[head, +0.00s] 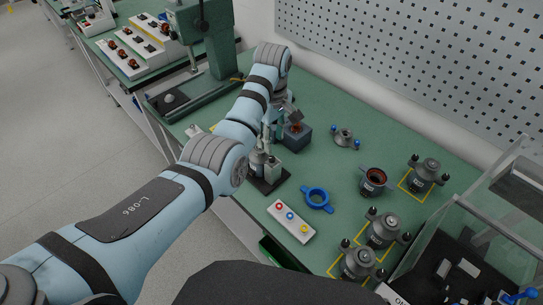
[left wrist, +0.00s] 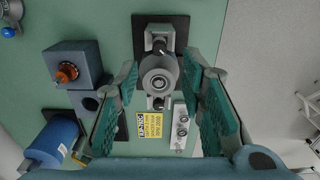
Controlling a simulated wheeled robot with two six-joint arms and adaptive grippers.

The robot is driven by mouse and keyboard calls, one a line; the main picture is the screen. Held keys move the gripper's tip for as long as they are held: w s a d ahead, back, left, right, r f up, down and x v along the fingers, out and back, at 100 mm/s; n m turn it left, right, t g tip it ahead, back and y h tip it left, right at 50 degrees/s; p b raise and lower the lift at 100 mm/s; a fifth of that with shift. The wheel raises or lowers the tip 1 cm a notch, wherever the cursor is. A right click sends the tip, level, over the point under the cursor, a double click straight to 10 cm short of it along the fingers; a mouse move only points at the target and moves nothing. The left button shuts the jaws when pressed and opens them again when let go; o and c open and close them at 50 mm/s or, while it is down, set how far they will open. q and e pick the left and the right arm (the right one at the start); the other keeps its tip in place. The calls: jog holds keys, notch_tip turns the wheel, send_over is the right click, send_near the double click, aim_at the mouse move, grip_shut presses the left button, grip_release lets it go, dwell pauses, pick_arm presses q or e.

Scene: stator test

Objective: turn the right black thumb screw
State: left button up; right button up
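A grey stator fixture (head: 258,160) stands on a black base plate (head: 268,186) near the bench's front edge. In the left wrist view its grey round body (left wrist: 159,77) has a black thumb screw (left wrist: 160,46) above it and another (left wrist: 158,103) below it. The upper one appears to be the one on the fixture's right side. My left gripper (left wrist: 163,68) is open, its two green-padded fingers apart on either side of the fixture. I see nothing held between them. In the head view the left gripper (head: 275,124) is partly hidden by its arm. My right gripper is out of view.
A dark block (head: 298,136) with an orange part stands close beside the gripper. A button box (head: 290,220) and a blue ring (head: 317,199) lie nearby. Several grey housings (head: 383,230) stand at the right. A green press (head: 205,40) stands at the back left.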

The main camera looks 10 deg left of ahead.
aim_at(272, 158)
pick_arm(q)
notch_tip(272, 158, down, 8)
jog(key=shift+w+f+b, duration=0.1)
jog(key=shift+b, duration=0.65)
grip_shut()
